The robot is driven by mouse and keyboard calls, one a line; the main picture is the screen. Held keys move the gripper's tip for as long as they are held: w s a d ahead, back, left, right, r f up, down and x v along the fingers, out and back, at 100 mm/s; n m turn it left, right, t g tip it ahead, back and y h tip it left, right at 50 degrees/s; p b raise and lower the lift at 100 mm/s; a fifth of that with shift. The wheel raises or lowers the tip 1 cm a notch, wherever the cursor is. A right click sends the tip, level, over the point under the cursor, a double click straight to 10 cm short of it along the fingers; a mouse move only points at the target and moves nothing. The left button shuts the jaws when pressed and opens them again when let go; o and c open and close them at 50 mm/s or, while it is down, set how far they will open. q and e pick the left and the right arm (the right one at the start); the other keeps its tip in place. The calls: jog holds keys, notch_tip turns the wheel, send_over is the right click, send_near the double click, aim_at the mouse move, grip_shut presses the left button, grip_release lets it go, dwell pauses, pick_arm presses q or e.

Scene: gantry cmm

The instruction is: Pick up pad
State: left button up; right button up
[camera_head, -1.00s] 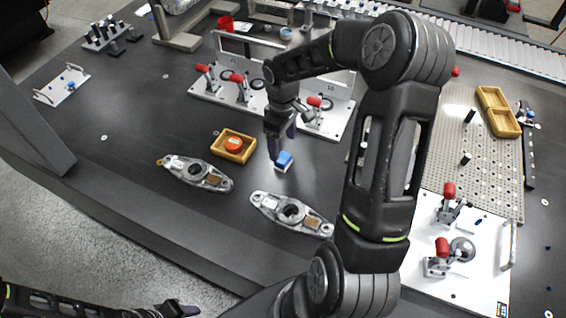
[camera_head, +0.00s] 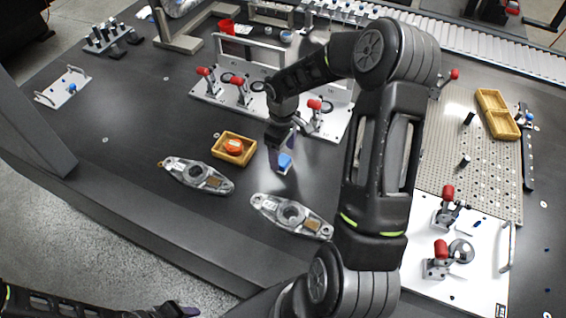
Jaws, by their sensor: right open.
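A small blue pad (camera_head: 286,161) with a pale lower part lies on the dark table, between a wooden tray and a metal bracket. My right gripper (camera_head: 279,157) comes down from above and is open, with its fingers at the pad. One finger stands in front of the pad's left side; the far finger is partly hidden, and I cannot tell whether either touches. My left gripper (camera_head: 180,310) is at the bottom left edge, well away from the pad; its jaws are too unclear to tell.
The wooden tray (camera_head: 219,152) holds an orange-red item (camera_head: 233,146). Two metal brackets (camera_head: 197,176) (camera_head: 291,215) lie nearby. A white fixture plate (camera_head: 207,97) with red-handled clamps stands behind. A perforated plate (camera_head: 455,180) lies at right. The left table is mostly clear.

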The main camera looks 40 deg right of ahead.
aim_at(283, 160)
notch_tip(283, 160, down, 4)
jog(key=shift+d+f+p, duration=0.1)
jog(key=shift+d+p, duration=0.05)
jog(key=shift+p, duration=0.15)
dwell(0.4)
jog(key=c, duration=1.4)
jog(key=shift+c, duration=0.2)
notch_tip(283, 160, up, 10)
jog(key=shift+r+b, duration=0.1)
jog(key=shift+b, duration=0.4)
